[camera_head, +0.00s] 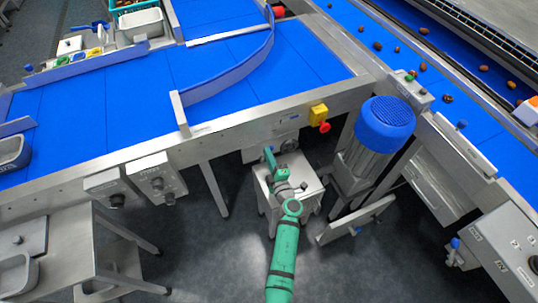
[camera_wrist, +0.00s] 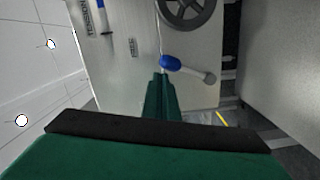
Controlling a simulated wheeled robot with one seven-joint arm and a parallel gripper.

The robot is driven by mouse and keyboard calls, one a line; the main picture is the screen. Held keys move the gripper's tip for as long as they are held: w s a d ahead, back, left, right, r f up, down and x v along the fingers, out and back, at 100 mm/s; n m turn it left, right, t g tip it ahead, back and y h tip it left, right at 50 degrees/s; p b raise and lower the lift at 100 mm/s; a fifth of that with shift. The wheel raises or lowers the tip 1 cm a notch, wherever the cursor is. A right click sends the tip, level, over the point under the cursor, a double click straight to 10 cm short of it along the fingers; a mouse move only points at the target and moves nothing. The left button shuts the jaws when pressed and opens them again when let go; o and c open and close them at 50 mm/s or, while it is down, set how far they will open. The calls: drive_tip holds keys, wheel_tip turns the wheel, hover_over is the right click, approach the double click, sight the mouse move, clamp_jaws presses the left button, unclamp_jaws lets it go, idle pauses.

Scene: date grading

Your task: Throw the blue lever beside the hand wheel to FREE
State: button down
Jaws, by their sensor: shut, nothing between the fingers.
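In the wrist view, the blue lever (camera_wrist: 170,62) has a blue knob and a short grey arm running right to a round pivot. The dark hand wheel (camera_wrist: 188,10) is just above it on the pale metal panel. My gripper (camera_wrist: 160,77) is shut and empty, its tips just below and left of the blue knob; whether they touch it I cannot tell. A small label (camera_wrist: 133,47), seemingly FREE, sits left of the knob. In the head view my green gripper (camera_head: 268,152) is at the conveyor frame's front edge; the lever cannot be made out there.
A blue-tipped slider (camera_wrist: 101,28) beside a TENSION label is at the panel's upper left. In the head view, a blue-capped motor (camera_head: 386,122) stands right of my arm, and a yellow box with a red button (camera_head: 320,118) sits above right. Open floor (camera_head: 220,250) lies left of my arm.

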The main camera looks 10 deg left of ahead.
drive_tip(key=s+d+r, duration=0.1)
drive_tip(key=s+d, duration=0.1)
drive_tip(key=s, duration=0.9)
drive_tip(key=shift+s+r, duration=0.15)
drive_tip(key=shift+r, duration=0.15)
drive_tip(key=shift+a, duration=0.1)
drive_tip(key=s+d+r+m+h, duration=0.1)
drive_tip(key=s+r+m, duration=0.3)
drive_tip(key=s, duration=0.9)
drive_tip(key=s+d+r+m+h, duration=0.2)
drive_tip(key=s+r+m+h, duration=0.2)
drive_tip(key=s+m, duration=0.5)
drive_tip(key=s+d+r+m+h, duration=0.2)
drive_tip(key=s+r+m, duration=0.3)
drive_tip(key=s, duration=1.1)
drive_tip(key=shift+s+m+g+h, duration=0.3)
drive_tip(key=shift+s+m+g, duration=0.1)
drive_tip(key=shift+m, duration=0.6)
